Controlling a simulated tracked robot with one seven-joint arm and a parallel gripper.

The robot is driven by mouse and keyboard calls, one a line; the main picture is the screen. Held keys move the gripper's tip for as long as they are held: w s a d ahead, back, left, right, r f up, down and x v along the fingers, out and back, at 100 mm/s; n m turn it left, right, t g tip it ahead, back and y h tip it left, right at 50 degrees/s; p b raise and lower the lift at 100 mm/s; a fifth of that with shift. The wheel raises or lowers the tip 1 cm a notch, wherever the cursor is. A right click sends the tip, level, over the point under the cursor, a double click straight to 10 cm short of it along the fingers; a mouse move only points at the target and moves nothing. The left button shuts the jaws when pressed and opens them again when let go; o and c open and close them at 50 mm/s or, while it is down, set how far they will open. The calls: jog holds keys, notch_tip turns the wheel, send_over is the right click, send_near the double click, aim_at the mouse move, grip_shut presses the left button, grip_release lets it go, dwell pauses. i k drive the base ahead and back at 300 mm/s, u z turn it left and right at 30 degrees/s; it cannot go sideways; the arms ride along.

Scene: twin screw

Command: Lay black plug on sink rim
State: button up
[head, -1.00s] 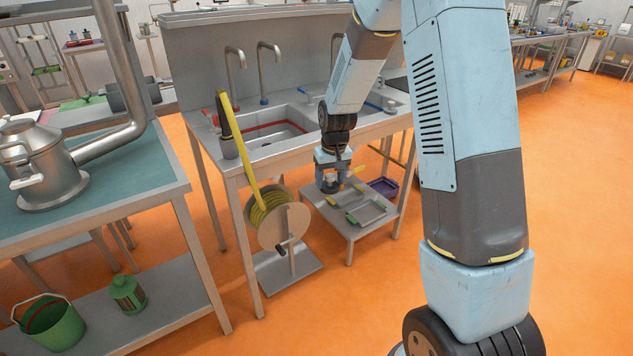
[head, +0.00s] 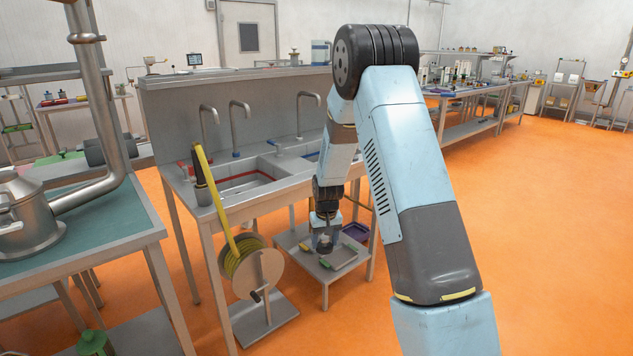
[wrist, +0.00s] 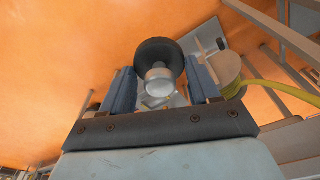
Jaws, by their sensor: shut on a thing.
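The black plug (wrist: 158,56) is a dark round disc with a pale metal knob, seen in the wrist view. My gripper (wrist: 162,82) is shut on it, with the plug between its two blue-grey fingers. In the head view my gripper (head: 325,242) is low, in front of the sink and over the low table; the plug cannot be made out there. The sink rim (head: 274,191) is the grey metal surround of the basins, higher than my gripper. One basin is edged in red, the other in blue; my arm partly hides the blue one.
A yellow hose (head: 226,215) runs from a reel (head: 262,272) up to the sink's left front corner. The low table (head: 286,240) carries a shallow tray (head: 341,257) and a purple bin (head: 356,232). A teal-topped bench (head: 115,230) stands left. Open floor lies right.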

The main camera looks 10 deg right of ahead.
aim_at(272, 186)
jog(key=k, duration=0.95)
jog(key=z, duration=0.05)
jog(key=i, duration=0.55)
jog(key=z, duration=0.5)
jog(key=i, duration=1.1)
jog(key=u, duration=0.35)
